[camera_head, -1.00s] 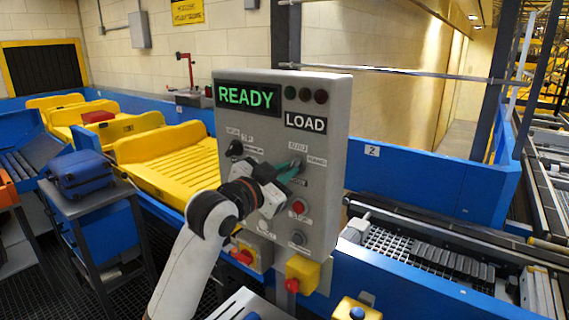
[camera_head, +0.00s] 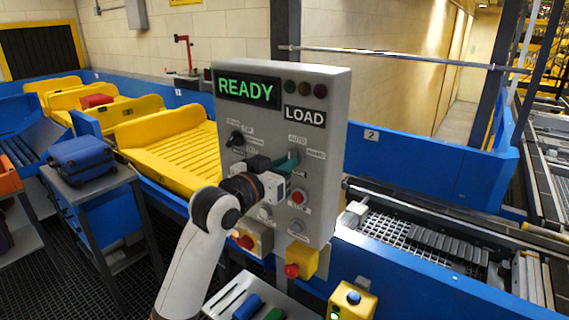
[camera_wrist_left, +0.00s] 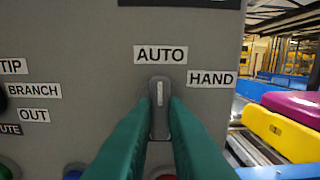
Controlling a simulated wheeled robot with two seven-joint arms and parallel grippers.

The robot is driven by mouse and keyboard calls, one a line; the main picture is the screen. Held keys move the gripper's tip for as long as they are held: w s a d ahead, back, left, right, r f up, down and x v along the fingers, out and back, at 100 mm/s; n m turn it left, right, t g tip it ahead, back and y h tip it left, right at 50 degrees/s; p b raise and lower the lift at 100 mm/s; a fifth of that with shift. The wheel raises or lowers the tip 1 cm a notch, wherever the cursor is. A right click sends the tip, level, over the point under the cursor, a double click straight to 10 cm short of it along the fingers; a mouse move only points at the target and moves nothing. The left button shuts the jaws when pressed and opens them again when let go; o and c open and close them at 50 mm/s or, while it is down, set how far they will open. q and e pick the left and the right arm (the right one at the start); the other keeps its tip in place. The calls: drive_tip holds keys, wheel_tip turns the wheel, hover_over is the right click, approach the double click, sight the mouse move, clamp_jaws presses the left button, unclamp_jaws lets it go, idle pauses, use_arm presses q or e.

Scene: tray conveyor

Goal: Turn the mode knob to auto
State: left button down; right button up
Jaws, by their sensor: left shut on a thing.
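The grey control panel (camera_head: 328,120) stands upright in the middle of the head view. My left gripper (camera_head: 288,161) reaches its right half, and its teal fingers are shut on the mode knob. The left wrist view shows the knob (camera_wrist_left: 159,93) between both fingertips (camera_wrist_left: 160,112), with its white line vertical and pointing up at the AUTO label (camera_wrist_left: 160,54). The HAND label (camera_wrist_left: 211,78) is to the upper right of the knob. In the head view the fingers mostly hide the knob. My right gripper is not in view.
A second, black knob (camera_head: 236,138) is on the panel's left. A red button (camera_head: 298,197) sits below the mode knob. The display (camera_head: 247,91) reads READY and a sign (camera_head: 305,115) reads LOAD. Yellow trays (camera_head: 170,150) are behind on the left.

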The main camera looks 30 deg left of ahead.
use_arm(q)
drive_tip(key=shift+f, duration=0.1)
drive_tip(key=c, duration=1.4)
unclamp_jaws()
drive_tip(key=shift+c, duration=0.2)
drive_tip(key=s+a+p, duration=0.1)
drive_tip(key=s, duration=1.1)
drive_tip(key=shift+a, duration=0.35)
drive_tip(key=shift+w, duration=0.1)
